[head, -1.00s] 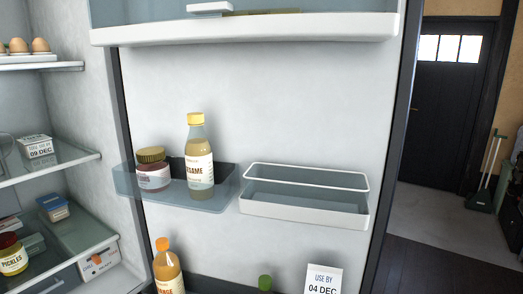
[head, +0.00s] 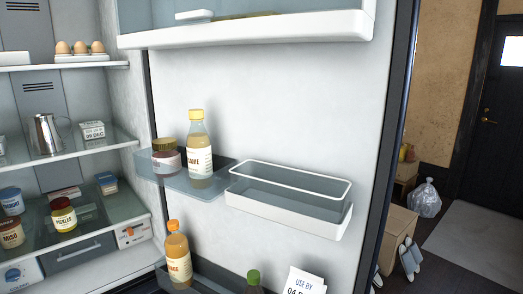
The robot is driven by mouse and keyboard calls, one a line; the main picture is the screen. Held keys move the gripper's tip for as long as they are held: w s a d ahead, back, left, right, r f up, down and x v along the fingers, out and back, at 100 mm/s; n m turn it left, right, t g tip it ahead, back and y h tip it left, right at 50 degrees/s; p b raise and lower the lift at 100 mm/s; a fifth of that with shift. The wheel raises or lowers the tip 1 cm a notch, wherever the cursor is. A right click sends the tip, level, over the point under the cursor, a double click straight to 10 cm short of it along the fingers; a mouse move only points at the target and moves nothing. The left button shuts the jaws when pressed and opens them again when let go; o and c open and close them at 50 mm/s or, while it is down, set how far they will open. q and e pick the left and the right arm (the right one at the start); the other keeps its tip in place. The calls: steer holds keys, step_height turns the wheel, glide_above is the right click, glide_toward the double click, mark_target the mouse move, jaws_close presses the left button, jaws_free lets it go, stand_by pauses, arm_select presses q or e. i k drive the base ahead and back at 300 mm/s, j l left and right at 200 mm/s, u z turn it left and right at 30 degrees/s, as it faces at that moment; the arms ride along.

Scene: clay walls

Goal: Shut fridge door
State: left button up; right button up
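The fridge door (head: 270,110) stands open and fills the middle of the head view, its inner side facing me. Its outer edge (head: 388,150) is the dark vertical strip at right. The fridge interior, with glass shelves (head: 85,150), shows at left. The door carries a top bin (head: 300,27), a middle left bin (head: 213,187) with a sesame bottle (head: 199,150) and a dark jar (head: 166,158), and an empty white-rimmed bin (head: 290,205). An orange bottle (head: 178,255) stands lower down. Neither of my grippers shows.
On the shelves are eggs (head: 80,47), a metal pitcher (head: 46,134) and several jars, including pickles (head: 64,215).

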mark_target(325, 93)
steer(key=l+u, duration=0.25)
steer(key=l, duration=0.2)
steer(key=k+l+u, duration=0.1)
steer(key=l+u, duration=0.15)
steer(key=l, duration=0.15)
steer(key=i+l+u, duration=0.1)
steer(key=l+u, duration=0.4)
steer(key=l, duration=0.35)
steer(key=l+u, duration=0.45)
steer(key=l, duration=0.45)
steer(key=l+u, duration=0.45)
steer(key=l, duration=0.3)
steer(key=l+u, duration=0.4)
steer(key=l, duration=0.35)
steer(key=l+z, duration=0.1)
steer(key=l, duration=0.45)
steer(key=k+l+z, duration=0.1)
steer(key=l, duration=0.45)
